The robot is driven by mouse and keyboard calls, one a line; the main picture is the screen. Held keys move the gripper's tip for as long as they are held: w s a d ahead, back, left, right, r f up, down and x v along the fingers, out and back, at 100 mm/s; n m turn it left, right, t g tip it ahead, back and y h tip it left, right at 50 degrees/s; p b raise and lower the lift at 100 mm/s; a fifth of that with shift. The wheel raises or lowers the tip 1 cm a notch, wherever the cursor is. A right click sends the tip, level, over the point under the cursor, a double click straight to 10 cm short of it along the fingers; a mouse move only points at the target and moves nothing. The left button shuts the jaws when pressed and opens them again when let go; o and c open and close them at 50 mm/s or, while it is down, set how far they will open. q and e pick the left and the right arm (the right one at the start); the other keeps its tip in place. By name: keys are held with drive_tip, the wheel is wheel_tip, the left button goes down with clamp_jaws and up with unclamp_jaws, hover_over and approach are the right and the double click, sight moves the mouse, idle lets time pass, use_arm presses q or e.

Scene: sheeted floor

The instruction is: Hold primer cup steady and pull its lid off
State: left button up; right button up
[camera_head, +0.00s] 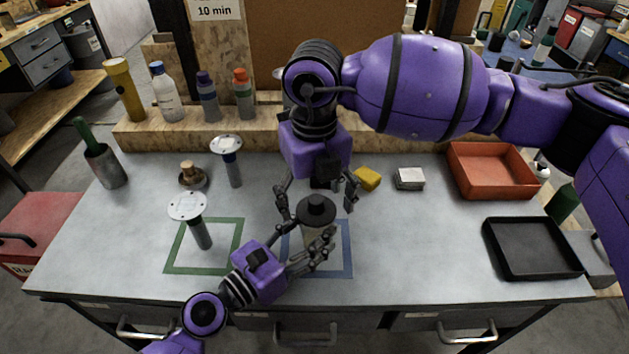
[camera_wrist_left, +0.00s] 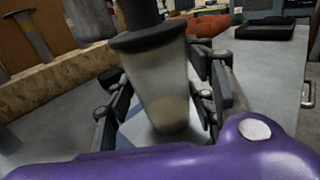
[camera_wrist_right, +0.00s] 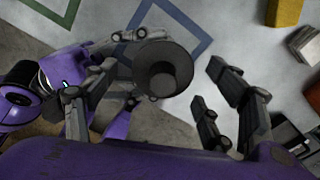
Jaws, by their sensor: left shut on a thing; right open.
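The primer cup (camera_wrist_left: 158,90) is a translucent, tapered cup standing in the blue square on the table. Its dark lid (camera_head: 316,209), with a raised round knob, sits on top; in the right wrist view the lid (camera_wrist_right: 165,65) shows from above. My left gripper (camera_head: 318,250) is shut on the cup's body, with fingers on both sides below the lid. My right gripper (camera_head: 317,200) is open, pointing down above the cup, its fingers spread to either side of the lid and apart from it. The cup's lower body is partly hidden by the left fingers in the head view.
A green square (camera_head: 178,270) and two white-topped stands (camera_head: 187,206) are to the left. A yellow block (camera_head: 367,179), white box (camera_head: 410,179), red tray (camera_head: 452,190) and black tray (camera_head: 497,262) are to the right. Bottles (camera_head: 166,95) stand on the rear ledge.

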drive_tip(key=shift+f, duration=0.5)
drive_tip(key=c, duration=1.4)
drive_tip(key=shift+o, duration=0.2)
drive_tip(key=shift+r, duration=0.25)
drive_tip(key=shift+r, duration=0.9)
